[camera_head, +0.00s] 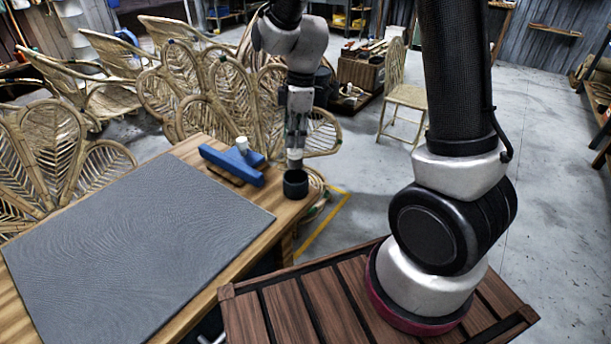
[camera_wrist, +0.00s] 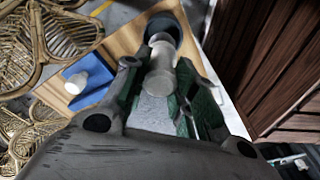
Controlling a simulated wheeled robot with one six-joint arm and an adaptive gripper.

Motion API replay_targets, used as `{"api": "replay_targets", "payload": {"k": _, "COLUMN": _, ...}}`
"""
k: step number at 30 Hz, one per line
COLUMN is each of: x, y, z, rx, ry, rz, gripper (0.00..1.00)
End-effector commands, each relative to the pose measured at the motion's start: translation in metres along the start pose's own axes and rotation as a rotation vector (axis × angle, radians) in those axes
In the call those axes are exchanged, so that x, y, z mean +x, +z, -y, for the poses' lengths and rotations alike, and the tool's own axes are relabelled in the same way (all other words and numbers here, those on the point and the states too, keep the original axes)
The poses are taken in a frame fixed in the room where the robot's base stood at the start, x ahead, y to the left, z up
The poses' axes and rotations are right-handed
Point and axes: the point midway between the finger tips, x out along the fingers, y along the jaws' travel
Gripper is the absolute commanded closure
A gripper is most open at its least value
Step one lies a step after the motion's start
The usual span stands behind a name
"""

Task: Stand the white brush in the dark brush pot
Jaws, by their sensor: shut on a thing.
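The white brush (camera_head: 295,154) is upright in my gripper (camera_head: 297,135). In the wrist view the brush (camera_wrist: 160,82) lies between the fingers of my gripper (camera_wrist: 165,95), which are shut on it. The dark brush pot (camera_head: 295,186) stands on the table's right corner, directly below the brush. In the wrist view the pot (camera_wrist: 166,22) shows past the brush's far end, which overlaps its mouth. I cannot tell whether the tip is inside the mouth or just above it.
A blue stand (camera_head: 232,166) with a white knob (camera_head: 242,144) is left of the pot. A grey mat (camera_head: 135,250) covers most of the wooden table (camera_head: 187,149). Rattan chairs (camera_head: 190,85) crowd behind. A slatted dark wooden surface (camera_head: 330,310) is in front.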

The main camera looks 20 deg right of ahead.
Motion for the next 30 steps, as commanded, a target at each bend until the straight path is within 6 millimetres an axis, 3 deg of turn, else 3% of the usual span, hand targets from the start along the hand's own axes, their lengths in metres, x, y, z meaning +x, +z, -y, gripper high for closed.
{"api": "replay_targets", "payload": {"k": 6, "x": 0.041, "y": 0.005, "z": 0.001, "rx": 0.001, "ry": -0.004, "rz": 0.002, "gripper": 1.00}}
{"api": "replay_targets", "payload": {"k": 17, "x": 0.082, "y": 0.011, "z": 0.001, "rx": 0.001, "ry": -0.004, "rz": 0.003, "gripper": 1.00}}
{"api": "replay_targets", "payload": {"k": 30, "x": 0.089, "y": 0.011, "z": 0.001, "rx": 0.000, "ry": -0.002, "rz": 0.001, "gripper": 1.00}}
